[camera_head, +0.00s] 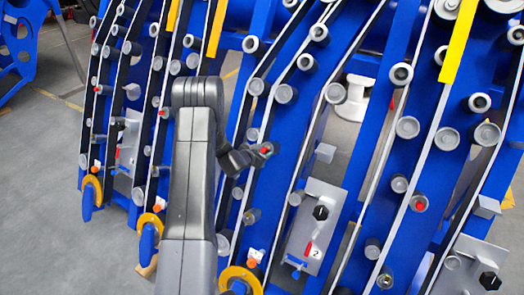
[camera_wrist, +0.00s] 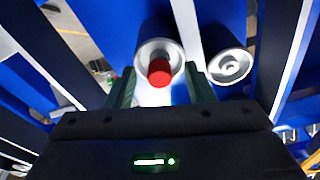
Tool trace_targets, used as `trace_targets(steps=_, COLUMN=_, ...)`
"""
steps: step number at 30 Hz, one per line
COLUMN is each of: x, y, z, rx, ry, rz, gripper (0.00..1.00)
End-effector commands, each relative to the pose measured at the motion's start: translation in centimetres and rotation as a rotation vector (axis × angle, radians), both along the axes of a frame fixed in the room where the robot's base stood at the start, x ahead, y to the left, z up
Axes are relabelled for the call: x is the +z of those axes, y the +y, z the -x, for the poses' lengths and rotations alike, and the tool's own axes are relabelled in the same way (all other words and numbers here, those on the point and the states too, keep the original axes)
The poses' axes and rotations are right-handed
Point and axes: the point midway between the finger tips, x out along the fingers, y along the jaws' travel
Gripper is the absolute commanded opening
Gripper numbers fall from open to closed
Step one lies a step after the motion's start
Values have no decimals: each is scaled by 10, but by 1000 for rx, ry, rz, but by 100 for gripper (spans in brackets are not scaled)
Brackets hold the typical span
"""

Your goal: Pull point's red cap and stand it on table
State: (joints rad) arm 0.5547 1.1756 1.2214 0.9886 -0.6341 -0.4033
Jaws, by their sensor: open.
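The red cap (camera_wrist: 159,71) sits in the end of a round grey point (camera_wrist: 150,50) on the blue chassis in the wrist view. In the head view the red cap (camera_head: 266,150) is small, at the tip of my arm. My gripper (camera_wrist: 160,82) is open, with one dark green finger on each side of the cap's lower part. I cannot tell whether the fingers touch it. In the head view my gripper (camera_head: 250,156) is at the same point, partly dark and hard to make out. No table is clearly identifiable.
Another grey roller (camera_wrist: 230,66) stands close to the right finger. Blue beams with pale strips and several grey rollers surround my arm. A plate with a red handle (camera_head: 308,248) is at lower right. A white round object (camera_head: 353,98) stands behind the beams. Open floor (camera_head: 45,160) lies at left.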

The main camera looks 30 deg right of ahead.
Motion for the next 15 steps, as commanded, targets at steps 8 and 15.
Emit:
trace_targets(steps=8, x=-1, y=-2, z=-1, rx=1, ry=1, rz=-1, gripper=48)
trace_targets(steps=15, x=-1, y=-2, z=-1, rx=1, ry=1, rz=-1, gripper=7)
